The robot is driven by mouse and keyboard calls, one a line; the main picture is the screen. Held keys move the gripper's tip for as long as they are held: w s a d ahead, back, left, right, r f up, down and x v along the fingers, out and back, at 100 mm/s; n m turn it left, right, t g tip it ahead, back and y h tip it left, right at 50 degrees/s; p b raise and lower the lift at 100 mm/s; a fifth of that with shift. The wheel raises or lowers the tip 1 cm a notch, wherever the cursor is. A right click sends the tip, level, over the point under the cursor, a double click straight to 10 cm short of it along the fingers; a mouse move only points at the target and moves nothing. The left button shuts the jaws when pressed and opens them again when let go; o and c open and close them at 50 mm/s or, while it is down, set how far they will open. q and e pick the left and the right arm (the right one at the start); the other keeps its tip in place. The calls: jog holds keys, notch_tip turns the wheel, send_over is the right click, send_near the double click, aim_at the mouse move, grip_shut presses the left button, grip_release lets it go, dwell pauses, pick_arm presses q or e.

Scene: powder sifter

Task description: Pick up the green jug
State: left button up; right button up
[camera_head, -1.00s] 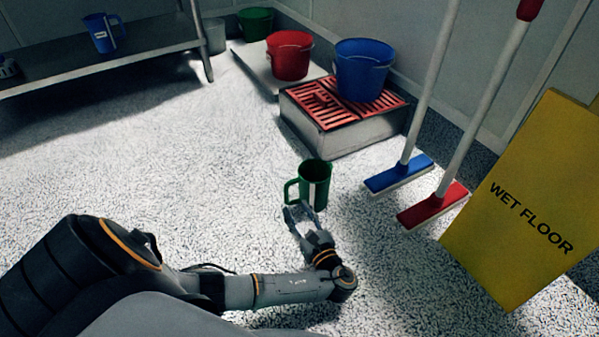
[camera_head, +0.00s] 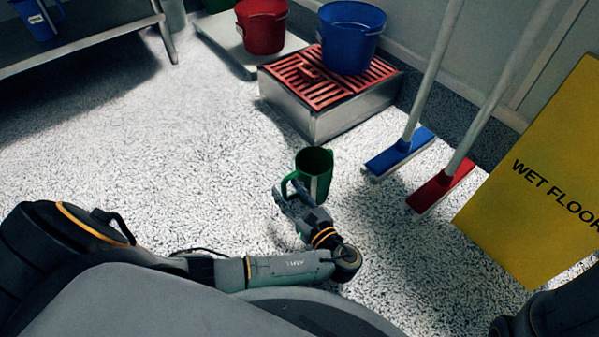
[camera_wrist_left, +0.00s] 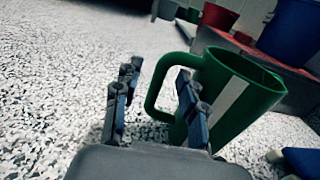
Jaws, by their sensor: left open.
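The green jug (camera_head: 319,186) stands upright on the speckled floor, with a pale stripe on its side and its handle on the left. My left gripper (camera_head: 287,194) is low beside the handle side of the jug, open and empty. In the left wrist view the jug (camera_wrist_left: 230,92) fills the right part, and its handle shows between the two spread fingers of the gripper (camera_wrist_left: 157,86). The right finger overlaps the jug's near side; I cannot tell whether it touches. My right gripper is not in view.
Behind the jug is a metal box with red grates (camera_head: 335,125) holding a blue bucket (camera_head: 350,40). Blue (camera_head: 400,152) and red (camera_head: 440,186) brooms and a yellow wet floor sign (camera_head: 540,180) stand right. A red bucket (camera_head: 261,28) is behind. The floor at left is clear.

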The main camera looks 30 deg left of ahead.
pick_arm(q)
jog(key=shift+r, duration=0.1)
grip_shut()
dwell(0.4)
